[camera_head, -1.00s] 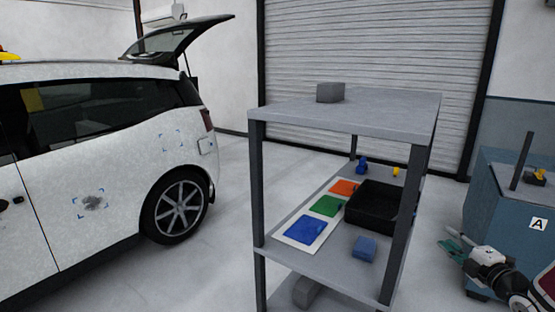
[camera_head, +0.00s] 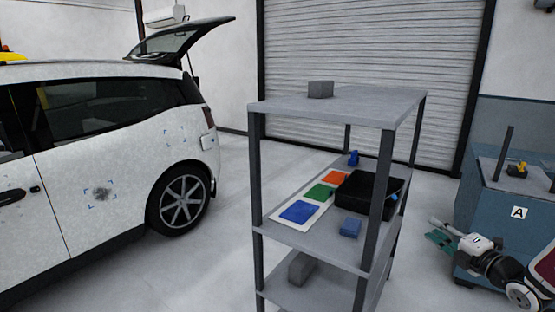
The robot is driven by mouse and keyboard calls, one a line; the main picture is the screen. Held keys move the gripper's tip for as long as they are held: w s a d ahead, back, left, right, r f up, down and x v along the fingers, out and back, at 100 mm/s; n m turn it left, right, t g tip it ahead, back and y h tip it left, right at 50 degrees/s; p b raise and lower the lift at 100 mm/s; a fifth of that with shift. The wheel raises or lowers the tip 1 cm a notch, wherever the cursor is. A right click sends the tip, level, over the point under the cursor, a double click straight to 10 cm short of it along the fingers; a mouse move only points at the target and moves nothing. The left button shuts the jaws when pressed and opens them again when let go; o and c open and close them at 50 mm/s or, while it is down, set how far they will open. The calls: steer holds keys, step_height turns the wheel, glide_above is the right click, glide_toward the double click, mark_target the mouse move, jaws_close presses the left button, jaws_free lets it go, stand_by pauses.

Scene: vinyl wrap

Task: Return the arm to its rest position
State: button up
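My arm (camera_head: 490,262) is folded low at the lower right, in front of the blue cabinet. Its end (camera_head: 441,235) points left, near a small teal piece. The piece is too small for me to tell whether it is part of the gripper or something at it. I cannot tell whether the fingers are open or shut. The arm's end is apart from the grey shelf rack (camera_head: 335,105), with a gap of floor between them.
A white car (camera_head: 110,150) with its tailgate up stands left. The rack holds a grey block (camera_head: 320,89), a black bin (camera_head: 352,200), a blue block (camera_head: 350,228) and a card with coloured squares (camera_head: 318,208). A blue cabinet (camera_head: 490,205) marked A stands right. Floor between car and rack is clear.

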steer(key=s+a+r+n+g+y, duration=0.2)
steer(key=s+a+r+n+g, duration=0.2)
steer(key=a+n, duration=0.45)
steer(key=s+a+r+n+g+y, duration=0.25)
steer(key=s+a+r+n, duration=0.2)
steer(key=a+n, duration=0.35)
steer(key=s+a+r+n+g+y, duration=0.1)
steer(key=s+a+r+n+g, duration=0.3)
steer(key=a+n, duration=0.45)
steer(key=s+a+n+g+h, duration=0.2)
steer(key=s+a+n, duration=0.1)
steer(key=s+n, duration=0.35)
steer(key=s+a+n+g+h, duration=0.1)
steer(key=s+a+n+h, duration=0.15)
steer(key=s+n, duration=0.45)
steer(key=s+d+r+n+t+h, duration=0.2)
steer(key=s+d+n+h, duration=0.3)
steer(key=s+n, duration=0.4)
steer(key=shift+s+d+r+n, duration=0.2)
steer(key=shift+d+r+n, duration=0.1)
steer(key=shift+d+n, duration=0.3)
